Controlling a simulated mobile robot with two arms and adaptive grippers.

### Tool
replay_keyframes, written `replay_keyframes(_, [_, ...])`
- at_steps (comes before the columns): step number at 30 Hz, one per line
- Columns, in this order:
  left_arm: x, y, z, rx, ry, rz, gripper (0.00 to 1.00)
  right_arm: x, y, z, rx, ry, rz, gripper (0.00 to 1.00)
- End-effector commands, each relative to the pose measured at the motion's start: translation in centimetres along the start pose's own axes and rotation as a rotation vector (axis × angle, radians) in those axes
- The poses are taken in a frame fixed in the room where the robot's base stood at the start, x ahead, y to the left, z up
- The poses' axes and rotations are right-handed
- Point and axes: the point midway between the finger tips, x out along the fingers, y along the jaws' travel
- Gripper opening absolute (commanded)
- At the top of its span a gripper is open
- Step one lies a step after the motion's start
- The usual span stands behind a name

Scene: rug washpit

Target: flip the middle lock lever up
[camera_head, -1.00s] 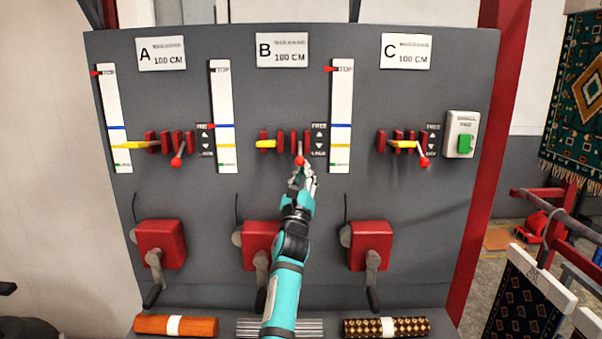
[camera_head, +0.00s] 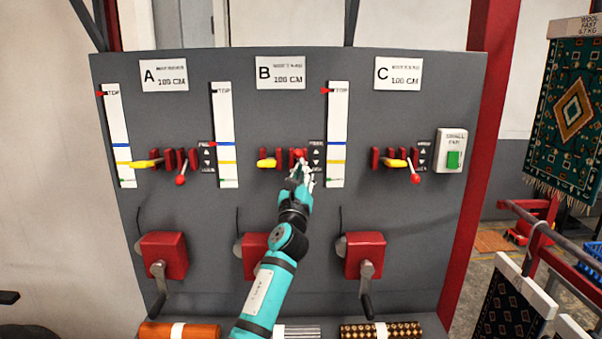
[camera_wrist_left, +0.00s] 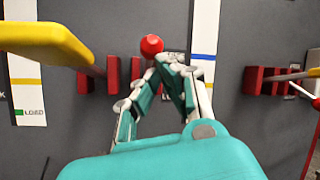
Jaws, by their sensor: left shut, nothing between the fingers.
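The middle lock lever, on station B, ends in a red ball (camera_head: 299,153) level with the top of its red bracket, beside the FREE/LOCK label (camera_head: 316,158). It points up compared with the red-ball levers of A (camera_head: 180,180) and C (camera_head: 415,178), which hang low. My left gripper (camera_head: 303,166) is shut and empty, just below the ball. In the left wrist view the ball (camera_wrist_left: 151,45) shows just beyond the closed fingertips (camera_wrist_left: 172,62); I cannot tell whether they touch. The fingers hide part of the lever's rod and bracket. My right gripper is not in view.
A yellow-tipped lever (camera_head: 266,163) stands left of the middle lock lever, close to my wrist. Red crank boxes, such as the one under C (camera_head: 365,254), stick out below. A green-button box (camera_head: 451,152) is at the right. Rolled rugs (camera_head: 395,331) lie along the bottom.

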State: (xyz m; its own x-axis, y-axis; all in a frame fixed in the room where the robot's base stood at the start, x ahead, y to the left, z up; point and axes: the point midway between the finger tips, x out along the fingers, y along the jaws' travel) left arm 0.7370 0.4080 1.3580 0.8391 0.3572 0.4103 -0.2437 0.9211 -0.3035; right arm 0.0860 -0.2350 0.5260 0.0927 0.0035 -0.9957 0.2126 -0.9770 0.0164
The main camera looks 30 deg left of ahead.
Motion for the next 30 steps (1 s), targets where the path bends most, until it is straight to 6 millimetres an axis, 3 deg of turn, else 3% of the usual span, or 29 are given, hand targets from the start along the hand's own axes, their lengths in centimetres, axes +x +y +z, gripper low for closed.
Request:
replay_keyframes(24, [0.5, -0.2, 1.3, 0.002, -0.010, 0.000, 0.00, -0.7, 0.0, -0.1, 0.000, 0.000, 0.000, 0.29])
replay_keyframes(30, [0.2, 0.6, 0.3, 0.003, -0.009, 0.001, 0.00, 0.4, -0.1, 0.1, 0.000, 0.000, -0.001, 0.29])
